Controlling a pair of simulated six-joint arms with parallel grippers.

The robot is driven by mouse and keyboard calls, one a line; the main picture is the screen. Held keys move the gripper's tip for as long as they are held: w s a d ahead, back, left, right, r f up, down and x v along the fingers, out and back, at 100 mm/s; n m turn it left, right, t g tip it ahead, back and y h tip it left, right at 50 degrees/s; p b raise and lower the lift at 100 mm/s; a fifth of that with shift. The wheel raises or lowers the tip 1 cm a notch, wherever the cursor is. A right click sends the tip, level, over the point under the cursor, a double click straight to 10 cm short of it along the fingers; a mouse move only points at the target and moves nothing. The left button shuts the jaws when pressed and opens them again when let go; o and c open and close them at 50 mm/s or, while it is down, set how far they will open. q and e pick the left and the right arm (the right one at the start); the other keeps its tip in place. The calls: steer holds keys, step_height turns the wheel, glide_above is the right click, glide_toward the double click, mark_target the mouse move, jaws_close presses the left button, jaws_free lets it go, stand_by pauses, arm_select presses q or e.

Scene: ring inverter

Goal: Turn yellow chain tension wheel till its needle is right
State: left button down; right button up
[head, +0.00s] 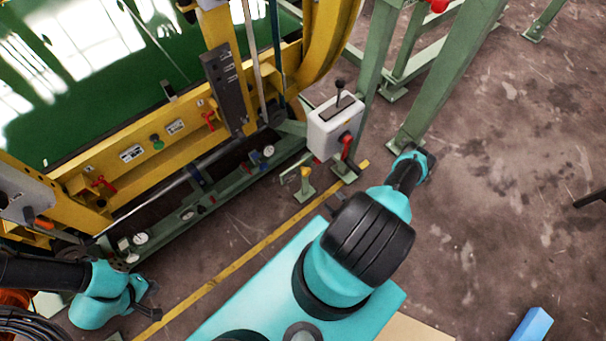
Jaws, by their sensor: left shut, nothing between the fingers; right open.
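I cannot pick out a yellow chain tension wheel for certain. A small white dial (141,238) sits low on the green rail at the left, and a second dial (268,151) sits at the rail's right end. Their needles are too small to read. My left gripper (150,299) is at the lower left, below the first dial and apart from it; it is shut and empty. My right gripper (430,162) is over the floor right of the grey lever box, open, with its fingers partly hidden by its own wrist.
The yellow machine frame (150,150) carries red handles (103,184) and a green knob (157,143). A grey lever box (334,125) and a short yellow-topped post (305,177) stand at its right. Green steel legs (440,85) rise behind. The floor (500,200) at right is mostly clear.

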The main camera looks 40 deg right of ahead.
mark_target(308, 174)
steer(key=w, duration=0.5)
steer(key=w+d, duration=0.1)
steer(key=w, duration=1.1)
steer(key=shift+w+d, duration=0.2)
steer(key=shift+d, duration=0.15)
steer(key=shift+c, duration=0.5)
steer(key=c, duration=0.8)
steer(key=shift+m, duration=0.5)
